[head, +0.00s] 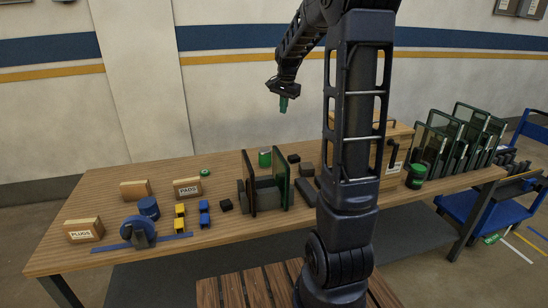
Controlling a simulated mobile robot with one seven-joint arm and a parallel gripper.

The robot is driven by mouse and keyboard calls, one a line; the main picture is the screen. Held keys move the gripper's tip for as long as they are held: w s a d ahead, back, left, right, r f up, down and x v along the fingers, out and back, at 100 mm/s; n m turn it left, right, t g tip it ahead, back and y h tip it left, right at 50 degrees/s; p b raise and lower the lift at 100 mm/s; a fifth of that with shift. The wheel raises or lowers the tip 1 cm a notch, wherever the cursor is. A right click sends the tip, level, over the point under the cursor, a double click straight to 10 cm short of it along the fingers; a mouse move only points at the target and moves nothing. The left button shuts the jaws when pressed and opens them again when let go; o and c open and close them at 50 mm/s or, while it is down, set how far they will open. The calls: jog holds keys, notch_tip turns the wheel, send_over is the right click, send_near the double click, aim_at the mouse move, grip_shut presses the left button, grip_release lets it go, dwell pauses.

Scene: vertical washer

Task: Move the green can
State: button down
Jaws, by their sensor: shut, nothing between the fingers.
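A green can (265,158) stands on the wooden table, behind a fixture with upright dark green panels; its lower part is partly hidden. I cannot tell which of the two the task means. My gripper (283,104) hangs in the air above and behind the table, pointing down, shut and empty, with green at its tip. It is well above the first can and touches nothing.
The panelled fixture (250,182) stands mid-table. Small boxes (187,187), yellow and blue blocks (204,206) and a blue wheel-like part (138,231) lie left. My arm column hides part of the right side. Green racks (468,130) and a blue cart (490,210) are at right.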

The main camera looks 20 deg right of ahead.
jog(key=w+d+f+m+g, duration=0.1)
jog(key=w+d+f+m, duration=0.25)
jog(key=w+f, duration=0.85)
jog(key=w+d+f+m, duration=0.1)
jog(key=w+f, duration=0.3)
jog(key=f, duration=0.4)
jog(key=w+d+f+m, duration=0.1)
jog(key=w+f, duration=0.3)
jog(key=f, duration=0.4)
jog(key=w+d+f+m+g, duration=0.1)
jog(key=w+f, duration=0.3)
jog(key=f, duration=0.4)
jog(key=shift+w+d+m, duration=0.25)
jog(key=shift+m, duration=0.6)
jog(key=shift+a, duration=1.15)
jog(key=shift+a+f, duration=0.1)
jog(key=shift+a, duration=0.75)
jog(key=shift+a, duration=0.1)
jog(key=a, duration=2)
jog(key=shift+a, duration=0.15)
